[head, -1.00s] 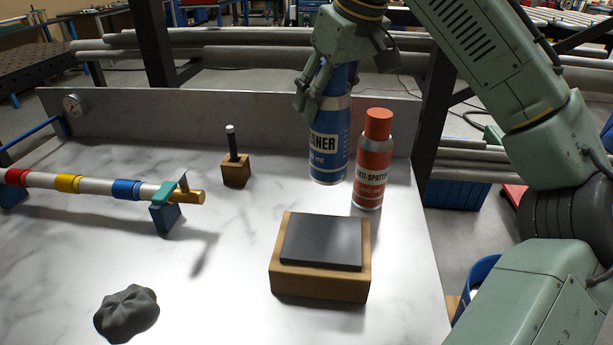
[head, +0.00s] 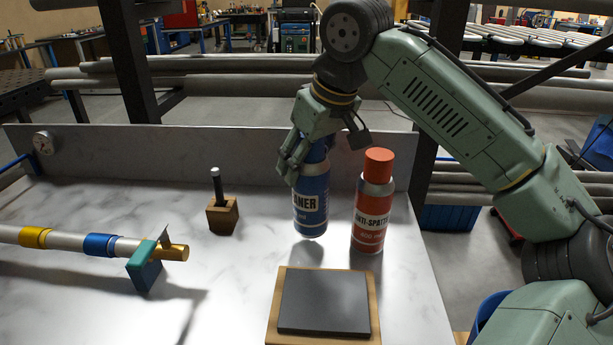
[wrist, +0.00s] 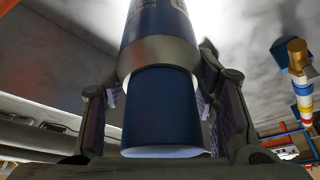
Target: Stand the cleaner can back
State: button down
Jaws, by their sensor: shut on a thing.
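The cleaner can (head: 311,205), blue with a silver band and a white label, is upright or nearly so over the marble worktop. My gripper (head: 300,160) is shut on its upper part from above. In the wrist view the can (wrist: 160,55) runs away from the camera, its blue top end between the fingers of my gripper (wrist: 165,105). A dark shadow lies just in front of its base in the head view. I cannot tell whether the base touches the worktop. The fingers hide part of the can's upper side and label.
A red-capped anti-spatter can (head: 372,205) stands close to the right. A wooden block with a dark plate (head: 325,300) lies in front. A small wooden holder with a black rod (head: 222,213) is left, and a banded tube on a stand (head: 145,275) further left. A low back wall (head: 230,150) runs behind.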

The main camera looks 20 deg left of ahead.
jog(key=shift+f, duration=1.5)
jog(key=shift+f, duration=0.2)
jog(key=c, duration=0.6)
grip_release()
jog(key=shift+c, duration=0.2)
jog(key=v, duration=1.2)
jog(key=shift+r+b, duration=0.25)
jog(key=shift+b, duration=0.15)
jog(key=shift+w, duration=0.1)
